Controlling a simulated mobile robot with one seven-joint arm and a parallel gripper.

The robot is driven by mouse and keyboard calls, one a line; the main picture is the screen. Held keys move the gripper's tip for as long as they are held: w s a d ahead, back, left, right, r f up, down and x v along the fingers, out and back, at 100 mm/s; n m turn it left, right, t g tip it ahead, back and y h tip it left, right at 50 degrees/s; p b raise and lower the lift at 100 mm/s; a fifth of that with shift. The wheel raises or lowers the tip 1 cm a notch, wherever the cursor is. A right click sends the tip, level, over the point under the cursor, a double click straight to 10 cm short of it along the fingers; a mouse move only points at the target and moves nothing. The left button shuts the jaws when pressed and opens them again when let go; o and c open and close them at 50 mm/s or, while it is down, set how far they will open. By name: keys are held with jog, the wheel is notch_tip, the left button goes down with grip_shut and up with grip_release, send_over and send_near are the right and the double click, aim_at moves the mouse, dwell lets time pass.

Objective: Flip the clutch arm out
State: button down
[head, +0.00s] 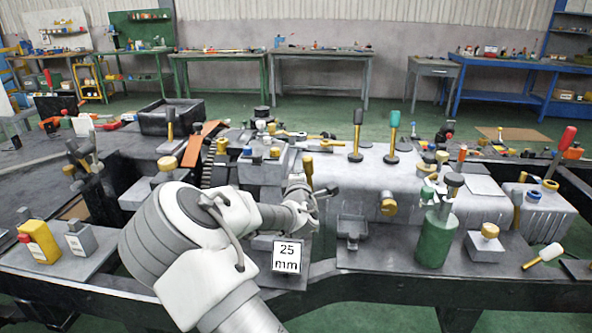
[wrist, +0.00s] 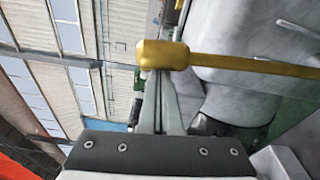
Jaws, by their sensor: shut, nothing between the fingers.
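A yellow lever with a thick rounded knob (wrist: 163,54) crosses the wrist view, its bar running off the right edge. It may be the clutch arm; no label shows. My gripper (wrist: 160,80) is shut and empty, its fingers pointing at the knob. The knob overlaps the fingertips in the picture; I cannot tell whether they touch. In the head view my gripper (head: 305,203) is at the middle of the machine, small and partly hidden by my wrist. A yellow handle (head: 308,168) stands just above it there, probably the same lever.
A green cylinder (head: 437,238) and a grey block with a yellow knob (head: 485,246) stand farther right.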

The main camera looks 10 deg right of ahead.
jog(key=shift+s+d+r+m+b, duration=0.1)
jog(key=shift+s+d+m+b, duration=0.15)
jog(key=shift+d, duration=0.3)
jog(key=shift+s+d+m+b, duration=0.15)
jog(key=shift+d+m, duration=0.2)
jog(key=shift+d, duration=0.2)
jog(key=s+d+m+b, duration=0.1)
jog(key=d+m+b, duration=0.1)
jog(key=d, duration=0.3)
jog(key=s+d+f+m+b, duration=0.1)
jog(key=s+d+m+b, duration=0.1)
jog(key=d+m+b, duration=0.1)
jog(key=d+b, duration=0.1)
jog(key=d, duration=0.1)
jog(key=shift+s+d+f+m+t+h, duration=0.2)
jog(key=shift+s+d+m+t+h, duration=0.1)
jog(key=shift+d+t, duration=0.1)
